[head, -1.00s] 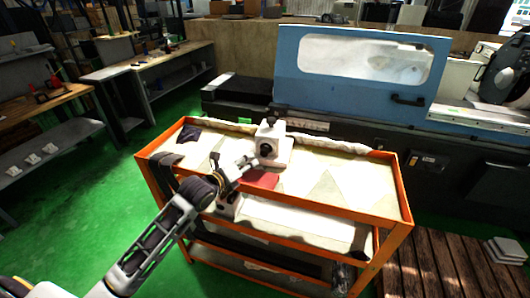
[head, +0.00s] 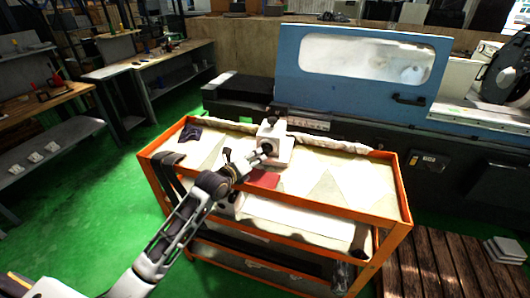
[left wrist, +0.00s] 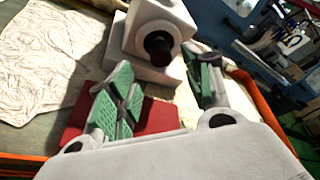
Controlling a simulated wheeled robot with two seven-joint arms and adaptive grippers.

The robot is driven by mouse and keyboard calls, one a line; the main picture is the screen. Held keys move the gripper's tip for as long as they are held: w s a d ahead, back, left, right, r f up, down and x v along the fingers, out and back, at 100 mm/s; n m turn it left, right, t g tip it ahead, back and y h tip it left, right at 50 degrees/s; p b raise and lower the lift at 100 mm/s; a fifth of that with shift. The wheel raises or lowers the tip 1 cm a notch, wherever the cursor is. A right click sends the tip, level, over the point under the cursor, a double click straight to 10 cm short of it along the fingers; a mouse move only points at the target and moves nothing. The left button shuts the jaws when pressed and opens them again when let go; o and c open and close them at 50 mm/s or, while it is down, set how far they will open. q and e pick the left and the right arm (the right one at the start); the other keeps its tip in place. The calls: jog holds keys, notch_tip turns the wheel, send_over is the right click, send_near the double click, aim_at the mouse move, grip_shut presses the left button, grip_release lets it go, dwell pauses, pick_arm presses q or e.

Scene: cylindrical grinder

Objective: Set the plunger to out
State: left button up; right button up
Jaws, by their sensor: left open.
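A white block-shaped device (head: 279,146) stands upright on the orange cart, with a dark knob on top. Its black round plunger (left wrist: 158,46) sticks out of the front face in the left wrist view; how far out it is set I cannot tell. My left gripper (head: 252,158) is open and empty, just in front of and left of the device in the head view. In the left wrist view its green-padded fingers (left wrist: 163,88) stand apart, with the plunger beyond and between them. I see no contact. My right gripper is not in view.
The orange cart (head: 330,211) has a raised rim and a light cloth on top. A red pad (head: 264,179) lies in front of the device. A blue machine door (head: 357,106) stands behind the cart. The right part of the cart top is clear.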

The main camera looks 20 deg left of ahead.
aim_at(264, 153)
pick_arm(q)
jog(key=shift+p+x, duration=0.4)
jog(key=shift+x, duration=3.05)
jog(key=shift+p+x, duration=0.4)
jog(key=shift+x, duration=0.5)
jog(key=c, duration=0.8)
grip_shut()
